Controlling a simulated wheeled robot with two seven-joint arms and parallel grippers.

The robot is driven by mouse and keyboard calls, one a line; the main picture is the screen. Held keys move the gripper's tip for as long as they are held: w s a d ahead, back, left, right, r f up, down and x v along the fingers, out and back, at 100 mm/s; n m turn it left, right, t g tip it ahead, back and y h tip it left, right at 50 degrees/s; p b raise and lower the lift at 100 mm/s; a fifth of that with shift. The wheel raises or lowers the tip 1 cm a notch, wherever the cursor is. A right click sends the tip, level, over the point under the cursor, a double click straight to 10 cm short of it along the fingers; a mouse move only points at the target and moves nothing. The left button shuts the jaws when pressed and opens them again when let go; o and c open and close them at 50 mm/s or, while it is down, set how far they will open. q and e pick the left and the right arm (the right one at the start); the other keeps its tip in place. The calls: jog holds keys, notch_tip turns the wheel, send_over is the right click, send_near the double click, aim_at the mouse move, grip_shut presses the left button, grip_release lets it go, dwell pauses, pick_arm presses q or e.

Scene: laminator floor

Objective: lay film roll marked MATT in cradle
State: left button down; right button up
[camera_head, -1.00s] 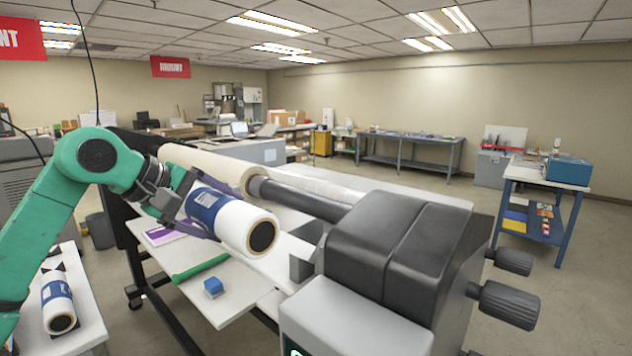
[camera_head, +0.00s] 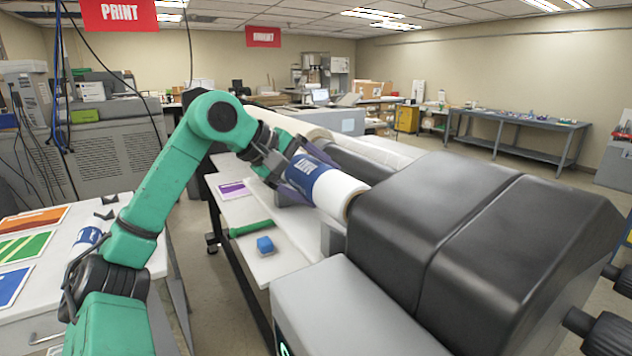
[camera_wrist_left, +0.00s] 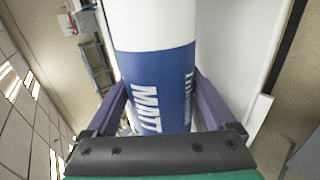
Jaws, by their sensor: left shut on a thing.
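The film roll (camera_head: 330,188), white with a blue band, is held in the air by my left gripper (camera_head: 292,180). Its band reads MATT in the left wrist view (camera_wrist_left: 155,90), where the purple fingers press on both sides. In the head view the roll's near end overlaps the black housing of the laminator (camera_head: 450,220). A grey upright bracket (camera_head: 333,240), perhaps part of the cradle, shows just below the roll. My right gripper is not in view.
A second roll (camera_head: 88,238) lies on the side table (camera_head: 110,275) at left, behind my arm. A blue block (camera_head: 265,244) and a green bar (camera_head: 250,229) lie on the laminator's white shelf (camera_head: 285,262). The large black housing blocks the right.

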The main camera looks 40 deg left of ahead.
pick_arm(q)
jog(key=shift+s, duration=0.35)
grip_release()
jog(key=shift+w, duration=0.1)
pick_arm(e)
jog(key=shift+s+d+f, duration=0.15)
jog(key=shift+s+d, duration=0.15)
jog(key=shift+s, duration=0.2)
pick_arm(q)
jog(key=shift+s+a+r, duration=0.1)
jog(key=shift+s+r, duration=0.05)
jog(key=shift+s, duration=0.2)
jog(key=b+v, duration=0.3)
jog(key=v, duration=1.1)
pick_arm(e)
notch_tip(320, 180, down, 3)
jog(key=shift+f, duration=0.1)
pick_arm(q)
jog(key=shift+w, duration=0.15)
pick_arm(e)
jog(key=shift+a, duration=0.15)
